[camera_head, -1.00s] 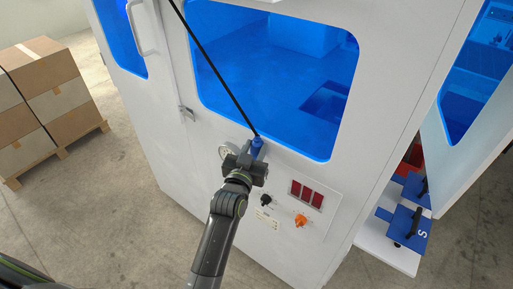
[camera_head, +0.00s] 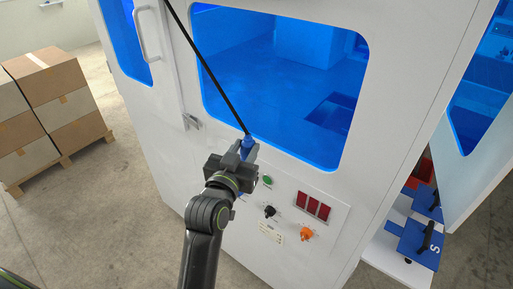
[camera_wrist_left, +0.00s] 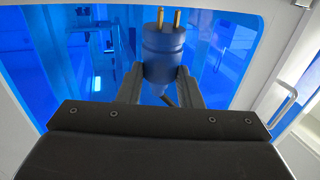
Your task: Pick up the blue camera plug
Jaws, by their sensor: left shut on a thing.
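The blue camera plug (camera_head: 248,142) is between the fingers of my left gripper (camera_head: 239,150), which is shut on it. In the left wrist view the blue plug (camera_wrist_left: 164,52) stands upright between the two dark fingers of the gripper (camera_wrist_left: 160,85), with two brass pins pointing up. A black cable (camera_head: 205,70) runs from the plug up and to the left in the head view. The plug is held in front of the white machine's front panel, below the window. My right gripper is not in view.
The white machine (camera_head: 330,240) has blue windows (camera_head: 270,70) and a door handle (camera_head: 147,35). Its panel carries a green button (camera_head: 267,181), a black knob (camera_head: 269,211), an orange knob (camera_head: 306,233) and red displays (camera_head: 314,206). Stacked boxes (camera_head: 50,95) stand at left.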

